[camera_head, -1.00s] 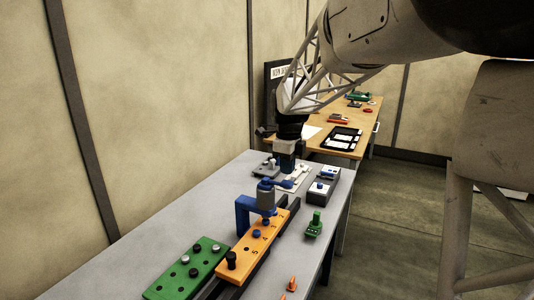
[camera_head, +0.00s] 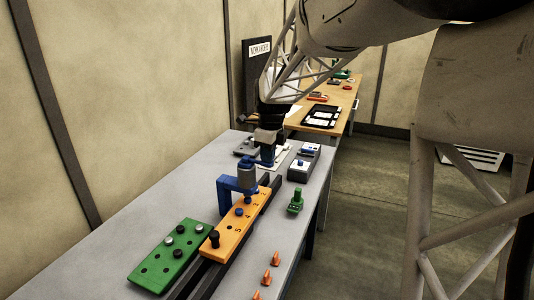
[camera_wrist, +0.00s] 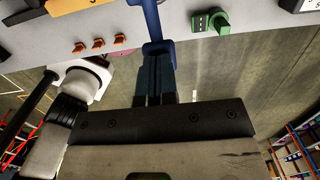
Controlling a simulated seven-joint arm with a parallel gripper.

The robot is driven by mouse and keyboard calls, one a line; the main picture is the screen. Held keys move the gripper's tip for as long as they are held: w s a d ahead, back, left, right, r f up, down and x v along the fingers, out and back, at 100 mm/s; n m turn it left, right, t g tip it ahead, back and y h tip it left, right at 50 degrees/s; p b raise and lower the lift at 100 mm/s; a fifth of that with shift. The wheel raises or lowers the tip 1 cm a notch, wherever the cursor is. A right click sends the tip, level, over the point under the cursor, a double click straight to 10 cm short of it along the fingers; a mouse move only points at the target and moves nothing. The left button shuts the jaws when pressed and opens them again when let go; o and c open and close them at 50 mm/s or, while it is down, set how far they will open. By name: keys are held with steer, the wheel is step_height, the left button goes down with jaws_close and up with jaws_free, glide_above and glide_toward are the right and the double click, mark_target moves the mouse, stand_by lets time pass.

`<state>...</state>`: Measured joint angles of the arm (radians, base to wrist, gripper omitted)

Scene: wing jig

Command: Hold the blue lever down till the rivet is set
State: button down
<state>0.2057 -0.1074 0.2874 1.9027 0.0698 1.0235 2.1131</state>
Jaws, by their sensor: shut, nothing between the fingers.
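The blue lever (camera_wrist: 153,22) runs down from the top of the wrist view, and its wider end lies at my fingertips. My gripper (camera_wrist: 157,52) is shut with nothing between its fingers. In the head view my gripper (camera_head: 267,163) points down just behind the press (camera_head: 228,190), a blue frame with a grey head, and largely hides the lever. The tips look to be at or on the lever's end; I cannot tell contact for sure. An orange numbered bar (camera_head: 229,243) passes under the press head. The rivet under the head cannot be made out.
A green plate (camera_head: 160,270) with holes and several pegs lies at the front left. A green part (camera_head: 296,201), a grey box with blue buttons (camera_head: 300,170) and orange cones (camera_head: 276,258) stand on the right side of the grey table (camera_head: 110,240). A wooden table (camera_head: 345,100) is behind.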

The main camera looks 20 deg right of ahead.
mark_target(270, 165)
steer(key=shift+s+d+f, duration=0.1)
steer(key=shift+f, duration=0.15)
steer(key=shift+s+d+f, duration=0.15)
steer(key=shift+f, duration=1)
steer(key=shift+s+f, duration=0.15)
steer(key=shift+f, duration=0.25)
stand_by(0.5)
steer(key=s+d+r, duration=0.1)
steer(key=d+r, duration=0.1)
steer(key=r, duration=0.5)
steer(key=s+d+r, duration=0.1)
steer(key=s+r, duration=0.1)
steer(key=r, duration=0.5)
steer(key=shift+s+d+r+t, duration=0.15)
steer(key=shift+d+r+t, duration=0.05)
steer(key=shift+d+t, duration=0.15)
steer(key=s+a+f+n, duration=0.3)
steer(key=s+a+n, duration=0.2)
steer(key=s+n, duration=0.4)
steer(key=s+a+f+n+t, duration=0.1)
steer(key=s+a+f+n, duration=0.3)
steer(key=s+n, duration=0.5)
steer(key=s+a+f+n, duration=0.4)
steer(key=s+a+n, duration=0.3)
steer(key=s, duration=0.5)
steer(key=shift+f+n+h, duration=0.15)
steer(key=shift+n+h, duration=0.25)
steer(key=shift+n, duration=0.5)
